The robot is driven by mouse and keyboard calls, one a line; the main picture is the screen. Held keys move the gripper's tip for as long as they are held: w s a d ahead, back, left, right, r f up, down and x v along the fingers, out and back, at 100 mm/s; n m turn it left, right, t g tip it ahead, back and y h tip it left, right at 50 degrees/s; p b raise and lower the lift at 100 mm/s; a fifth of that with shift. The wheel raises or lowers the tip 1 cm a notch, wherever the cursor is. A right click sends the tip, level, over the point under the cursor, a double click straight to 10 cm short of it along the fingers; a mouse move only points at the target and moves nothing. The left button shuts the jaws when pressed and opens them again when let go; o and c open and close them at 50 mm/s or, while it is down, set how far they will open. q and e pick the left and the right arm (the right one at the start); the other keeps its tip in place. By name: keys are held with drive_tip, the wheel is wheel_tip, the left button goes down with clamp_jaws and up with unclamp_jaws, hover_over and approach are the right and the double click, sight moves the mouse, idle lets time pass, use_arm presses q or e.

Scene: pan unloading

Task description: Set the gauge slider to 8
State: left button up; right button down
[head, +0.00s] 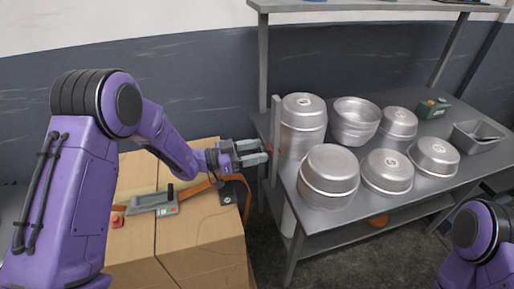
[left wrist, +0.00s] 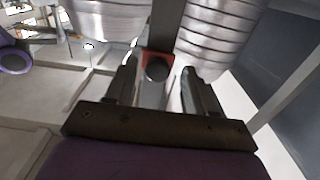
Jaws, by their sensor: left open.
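A grey upright post (head: 275,125), which looks like the gauge, stands at the left end of the metal table. A small red piece with a dark round knob (left wrist: 156,69), likely the slider, sits on the post (left wrist: 167,25) in the left wrist view. My left gripper (head: 263,151) is open. Its fingers (left wrist: 159,70) lie on either side of the knob, with gaps visible, so contact is not clear. No scale numbers can be read. My right gripper is out of view.
Several upturned metal pans, including a front one (head: 328,176), stand on the metal table (head: 408,206) close right of the post. Cardboard boxes (head: 205,250) below my left arm carry a grey device with a black handle (head: 155,203). A shelf (head: 380,7) hangs above the table.

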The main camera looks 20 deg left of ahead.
sight(272, 121)
use_arm(q)
drive_tip(key=shift+d+r, duration=0.1)
drive_tip(key=shift+d, duration=0.2)
clamp_jaws()
wheel_tip(272, 121, up, 10)
drive_tip(key=p, duration=0.6)
drive_tip(key=shift+f, duration=0.2)
unclamp_jaws()
